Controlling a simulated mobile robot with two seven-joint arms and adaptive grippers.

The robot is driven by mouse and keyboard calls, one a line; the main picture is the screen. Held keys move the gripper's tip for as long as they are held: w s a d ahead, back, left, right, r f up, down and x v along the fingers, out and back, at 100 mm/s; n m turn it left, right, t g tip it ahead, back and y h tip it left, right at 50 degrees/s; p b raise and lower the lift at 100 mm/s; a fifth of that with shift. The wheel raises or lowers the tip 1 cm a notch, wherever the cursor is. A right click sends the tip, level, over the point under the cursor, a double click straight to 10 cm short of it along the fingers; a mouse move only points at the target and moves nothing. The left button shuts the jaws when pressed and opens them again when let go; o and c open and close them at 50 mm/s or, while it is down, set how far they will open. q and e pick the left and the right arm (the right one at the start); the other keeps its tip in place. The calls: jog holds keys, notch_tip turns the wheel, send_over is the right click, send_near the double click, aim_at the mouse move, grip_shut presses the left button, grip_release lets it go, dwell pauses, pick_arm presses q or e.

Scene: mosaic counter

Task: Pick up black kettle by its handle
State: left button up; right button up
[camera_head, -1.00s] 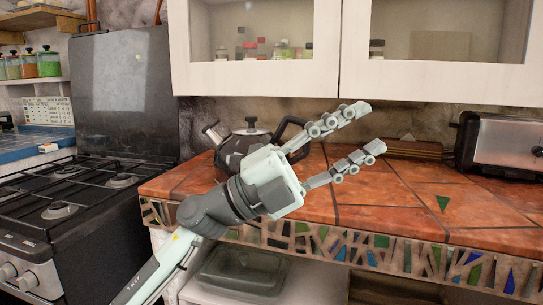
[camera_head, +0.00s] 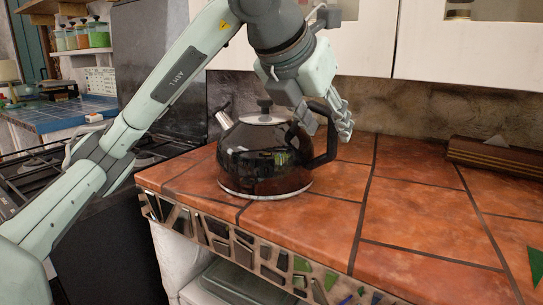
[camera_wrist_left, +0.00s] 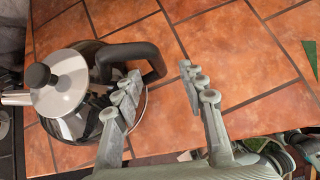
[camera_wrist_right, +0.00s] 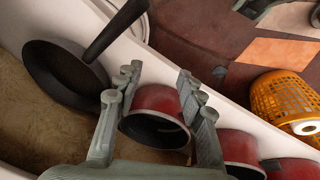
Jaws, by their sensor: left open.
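The glossy black kettle (camera_head: 265,160) stands upright on the tiled counter, with a grey lid, black knob and short spout at left. Its black handle (camera_head: 328,140) arches to the right side. My left gripper (camera_head: 325,126) is open and points down at the handle from above. In the left wrist view, the handle (camera_wrist_left: 150,58) reaches into the gap between the spread fingers (camera_wrist_left: 158,82), nearer the left finger. Whether a finger touches it I cannot tell. My right gripper (camera_wrist_right: 160,85) shows only in its wrist view, fingers apart.
The orange tiled counter (camera_head: 420,190) is clear right of the kettle. A stack of dark wooden boards (camera_head: 495,155) lies further right. White cabinets (camera_head: 470,45) hang above. The right wrist view shows a black pan (camera_wrist_right: 65,75), red pots (camera_wrist_right: 155,120) and an orange basket (camera_wrist_right: 285,98).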

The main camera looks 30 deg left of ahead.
aim_at(330, 140)
pick_arm(q)
jog(key=x, duration=0.4)
jog(key=shift+w+a+f+p, duration=0.1)
jog(key=shift+w+f+p, duration=0.05)
jog(key=shift+f+p, duration=0.3)
jog(key=shift+w+f, duration=0.35)
jog(key=shift+w, duration=0.05)
pick_arm(e)
jog(key=shift+a+f, duration=0.2)
jog(key=shift+f, duration=0.35)
jog(key=shift+a+f, duration=0.15)
jog(key=shift+f, duration=0.4)
pick_arm(q)
grip_shut()
pick_arm(e)
jog(key=shift+d+r, duration=0.15)
jog(key=shift+d, duration=0.1)
pick_arm(q)
jog(key=shift+r, duration=0.15)
